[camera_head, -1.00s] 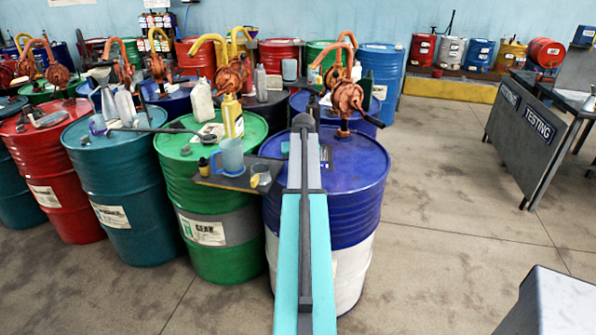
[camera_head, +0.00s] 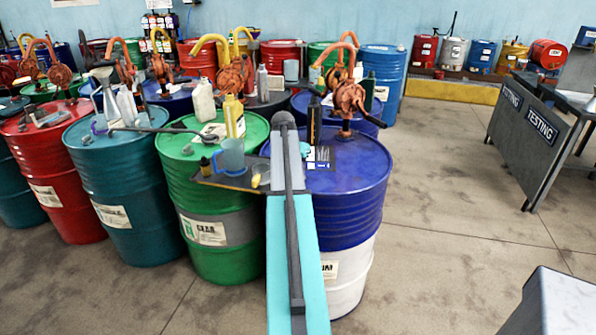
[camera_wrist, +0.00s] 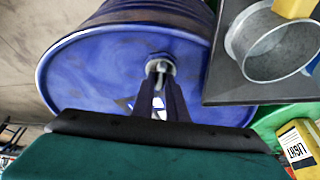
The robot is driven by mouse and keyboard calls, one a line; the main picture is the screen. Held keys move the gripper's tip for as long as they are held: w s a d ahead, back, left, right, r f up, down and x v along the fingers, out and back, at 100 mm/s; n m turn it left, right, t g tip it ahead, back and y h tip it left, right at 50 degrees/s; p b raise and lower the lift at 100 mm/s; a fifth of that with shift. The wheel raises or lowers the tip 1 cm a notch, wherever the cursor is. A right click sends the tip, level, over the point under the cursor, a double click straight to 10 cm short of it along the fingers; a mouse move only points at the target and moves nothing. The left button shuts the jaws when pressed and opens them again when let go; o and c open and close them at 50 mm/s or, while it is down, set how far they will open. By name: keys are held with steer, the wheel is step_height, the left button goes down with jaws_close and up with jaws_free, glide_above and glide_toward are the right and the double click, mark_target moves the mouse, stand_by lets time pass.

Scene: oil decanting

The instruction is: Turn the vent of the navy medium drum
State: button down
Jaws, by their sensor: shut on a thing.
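The navy drum (camera_head: 350,200), with a white lower part, stands at the front in the head view. In the wrist view its blue lid (camera_wrist: 95,72) fills the upper middle. A small light-coloured vent (camera_wrist: 160,66) in a round fitting sits near the lid's edge. My gripper (camera_wrist: 161,82) points at this fitting, its dark fingers close together and shut on the vent. The fingertips partly cover the vent, so its angle is hard to read. In the head view my arm hides the gripper and the vent.
A dark tray (camera_head: 232,180) with a blue jug (camera_head: 231,155) sits close beside the vent; a metal ring-shaped vessel (camera_wrist: 262,45) on it shows in the wrist view. Open floor (camera_head: 440,220) lies to the right.

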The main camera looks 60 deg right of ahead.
steer(key=shift+m, duration=0.4)
steer(key=c, duration=1.8)
jaws_free()
steer(key=shift+o, duration=0.2)
steer(key=shift+r, duration=0.15)
steer(key=b+v, duration=0.2)
steer(key=v, duration=1.1)
steer(key=shift+w+a+r, duration=0.15)
steer(key=shift+a+r, duration=0.05)
